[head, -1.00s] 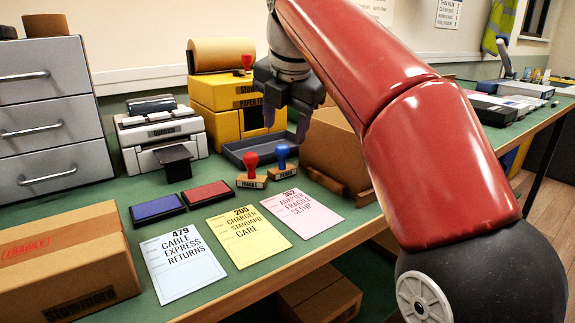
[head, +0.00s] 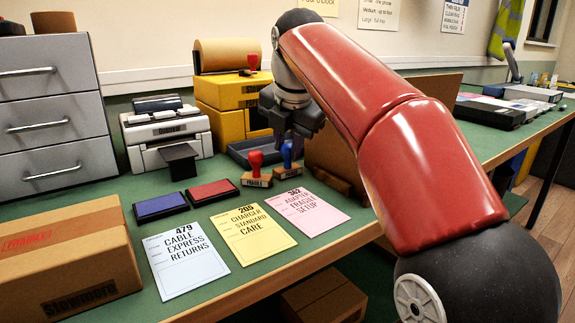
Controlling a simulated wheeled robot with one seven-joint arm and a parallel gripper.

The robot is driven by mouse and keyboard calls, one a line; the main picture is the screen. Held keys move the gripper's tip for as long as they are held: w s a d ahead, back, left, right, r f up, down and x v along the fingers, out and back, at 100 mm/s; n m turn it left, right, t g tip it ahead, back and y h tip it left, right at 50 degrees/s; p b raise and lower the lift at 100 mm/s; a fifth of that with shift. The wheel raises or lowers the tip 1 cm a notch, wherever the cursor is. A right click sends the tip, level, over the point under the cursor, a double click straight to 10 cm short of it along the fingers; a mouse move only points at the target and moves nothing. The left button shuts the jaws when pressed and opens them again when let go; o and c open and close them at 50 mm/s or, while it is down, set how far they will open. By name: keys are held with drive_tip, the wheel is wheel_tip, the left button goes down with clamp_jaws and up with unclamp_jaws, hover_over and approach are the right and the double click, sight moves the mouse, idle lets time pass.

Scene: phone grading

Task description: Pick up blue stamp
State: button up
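The blue stamp (head: 287,156) stands upright on the green table, with a blue handle and a wooden base. It is just right of the red stamp (head: 256,162). My gripper (head: 288,146) points down over the blue stamp, its fingers apart near the top of the handle. The fingers partly hide the handle top. I cannot tell whether they touch it. The stamp's base rests on the table.
A blue ink pad (head: 160,207) and a red ink pad (head: 212,192) lie left of the stamps. Blue, yellow and pink cards (head: 311,211) lie in front. A grey tray (head: 240,147) is behind, and a cardboard box (head: 330,152) stands close on the right.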

sight(288, 147)
clamp_jaws()
drive_tip(key=shift+r, duration=0.1)
wheel_tip(288, 147, up, 8)
drive_tip(key=p, duration=0.4)
drive_tip(key=shift+w+r, duration=0.1)
drive_tip(key=shift+r, duration=0.8)
